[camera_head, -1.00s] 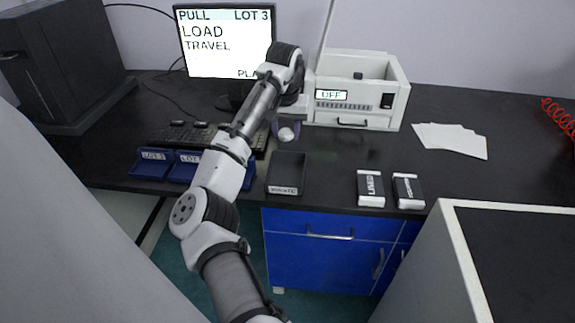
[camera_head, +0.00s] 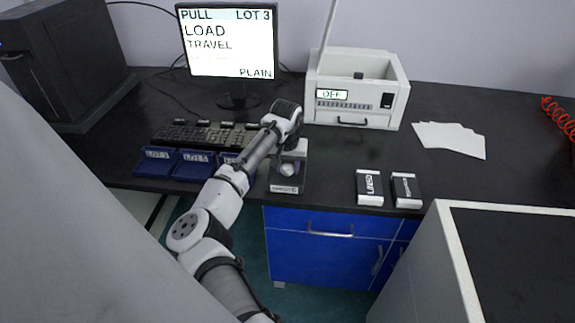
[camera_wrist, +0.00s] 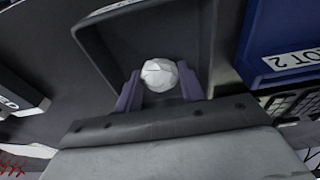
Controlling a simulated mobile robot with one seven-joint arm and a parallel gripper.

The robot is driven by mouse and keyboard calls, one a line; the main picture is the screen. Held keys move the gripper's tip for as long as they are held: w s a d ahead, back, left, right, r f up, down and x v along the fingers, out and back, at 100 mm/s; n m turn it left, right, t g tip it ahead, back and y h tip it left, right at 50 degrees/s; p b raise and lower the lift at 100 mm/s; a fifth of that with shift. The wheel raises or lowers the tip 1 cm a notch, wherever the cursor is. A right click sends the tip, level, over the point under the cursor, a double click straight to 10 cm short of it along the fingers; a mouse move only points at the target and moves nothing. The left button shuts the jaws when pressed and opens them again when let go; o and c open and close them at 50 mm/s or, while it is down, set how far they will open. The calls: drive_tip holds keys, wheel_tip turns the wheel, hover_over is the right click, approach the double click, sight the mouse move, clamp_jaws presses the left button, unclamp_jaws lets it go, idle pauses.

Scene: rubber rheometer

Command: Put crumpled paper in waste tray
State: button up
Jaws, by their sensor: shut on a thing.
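The crumpled paper (camera_wrist: 160,75) is a white ball held between the two purple fingers of my gripper (camera_wrist: 161,88) in the wrist view. In the head view, the paper (camera_head: 287,169) shows below my gripper (camera_head: 288,162), over the waste tray. The waste tray (camera_head: 285,189) is a dark open box with a white label on its front, near the table's front edge. Its dark walls also show around the paper in the wrist view (camera_wrist: 95,55). I cannot tell whether the paper touches the tray floor.
Blue lot trays (camera_head: 194,165) stand close left of the waste tray. Two labelled packs (camera_head: 369,187) lie to its right. A white machine (camera_head: 356,90) stands behind, with white sheets (camera_head: 449,140) at right. The table between the packs and the machine is clear.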

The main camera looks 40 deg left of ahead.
drive_tip(key=o, duration=0.9)
drive_tip(key=shift+o, duration=0.2)
